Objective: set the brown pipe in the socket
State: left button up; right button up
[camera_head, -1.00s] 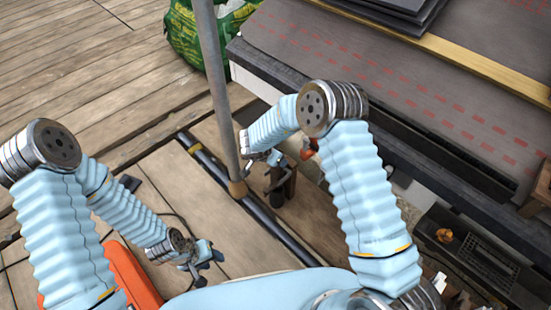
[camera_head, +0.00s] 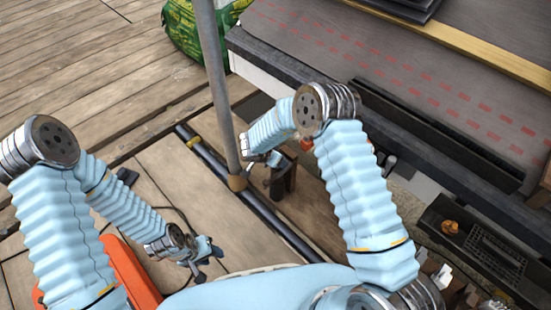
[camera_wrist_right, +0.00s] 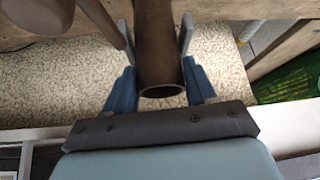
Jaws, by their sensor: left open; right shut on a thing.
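The brown pipe (camera_head: 284,178) is a short dark tube beside my right gripper in the head view. In the right wrist view it (camera_wrist_right: 157,45) lies between the two fingers, with its round open end towards the camera. My right gripper (camera_head: 268,158) is shut on it; the fingers (camera_wrist_right: 157,70) press both sides. The pipe's far end runs out of the wrist picture. My left gripper (camera_head: 207,258) is open and empty, low over the wooden deck. I cannot make out the socket in either view.
A grey upright pole (camera_head: 217,80) stands close left of my right gripper. The roof (camera_head: 370,60) with its dark gutter (camera_head: 440,135) lies to the right. A dark tray (camera_head: 495,255) is at lower right. A green bag (camera_head: 190,40) stands behind; the deck (camera_head: 80,80) at left is clear.

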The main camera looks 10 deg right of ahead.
pick_arm(q)
jog(key=shift+r+p, duration=1.1)
dwell(1.1)
pick_arm(e)
jog(key=o, duration=1.7)
pick_arm(q)
jog(key=shift+a, duration=0.1)
pick_arm(e)
notch_tip(320, 180, up, 7)
jog(key=p, duration=0.7)
jog(key=shift+r, duration=0.1)
pick_arm(q)
notch_tip(320, 180, up, 9)
jog(key=d+p, duration=0.2)
jog(key=shift+s+d, duration=0.15)
jog(key=shift+s, duration=0.25)
pick_arm(e)
jog(key=shift+r, duration=0.85)
pick_arm(q)
jog(key=shift+f, duration=0.1)
